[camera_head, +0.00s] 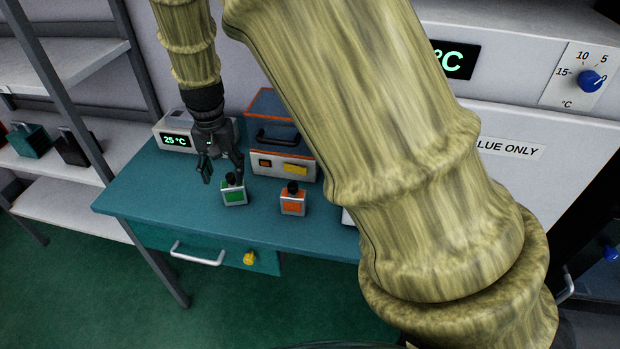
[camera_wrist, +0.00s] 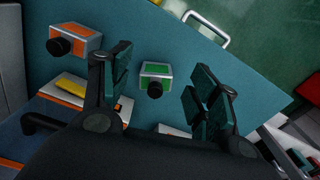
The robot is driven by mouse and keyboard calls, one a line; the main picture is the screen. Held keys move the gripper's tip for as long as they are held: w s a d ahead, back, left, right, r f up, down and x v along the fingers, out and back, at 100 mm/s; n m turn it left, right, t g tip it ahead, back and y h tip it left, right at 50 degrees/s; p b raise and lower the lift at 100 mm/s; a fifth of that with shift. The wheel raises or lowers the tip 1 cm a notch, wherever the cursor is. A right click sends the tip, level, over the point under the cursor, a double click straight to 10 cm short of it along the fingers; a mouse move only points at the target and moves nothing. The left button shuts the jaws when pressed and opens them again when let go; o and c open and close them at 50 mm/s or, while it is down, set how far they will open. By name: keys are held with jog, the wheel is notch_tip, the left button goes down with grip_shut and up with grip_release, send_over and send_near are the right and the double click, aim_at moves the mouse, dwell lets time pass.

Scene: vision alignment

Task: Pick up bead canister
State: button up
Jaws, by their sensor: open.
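A small canister with a green face, pale metal frame and black knob (camera_head: 234,197) stands upright on the teal bench, near its front edge. A similar orange-faced canister (camera_head: 293,207) stands to its right. The pictures do not tell which is the bead canister. My gripper (camera_head: 221,170) is open, just above and slightly behind the green canister. In the wrist view, the green canister (camera_wrist: 156,70) shows between the two spread fingers, with no visible contact. The orange canister (camera_wrist: 74,38) lies outside the left finger there.
An orange-trimmed box with a black handle (camera_head: 283,150) stands behind the canisters. A white unit reading 25 °C (camera_head: 176,141) is at back left. The teal bench (camera_head: 150,195) is clear at front left. My arm hides the bench's right part.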

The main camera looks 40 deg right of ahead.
jog(key=s+d+n+b, duration=0.2)
jog(key=s+d+n, duration=0.1)
jog(key=d+n, duration=0.5)
jog(key=n, duration=0.7)
send_over(293, 184)
jog(key=a, duration=0.1)
jog(key=shift+w+a+f+b, duration=0.15)
jog(key=shift+w+f+b, duration=0.15)
jog(key=shift+b, duration=0.1)
jog(key=shift+s+d+n, duration=0.2)
jog(key=shift+d+n, duration=0.15)
jog(key=shift+n, duration=0.25)
jog(key=shift+f+p, duration=0.45)
jog(key=shift+f, duration=2.3)
jog(key=shift+s+d+f+p, duration=0.1)
jog(key=shift+f+p, duration=0.45)
jog(key=shift+f, duration=0.8)
jog(key=shift+s+d+f+p, duration=0.1)
jog(key=shift+f+p, duration=0.4)
jog(key=shift+f, duration=0.8)
jog(key=c, duration=1.2)
jog(key=shift+c, duration=0.2)
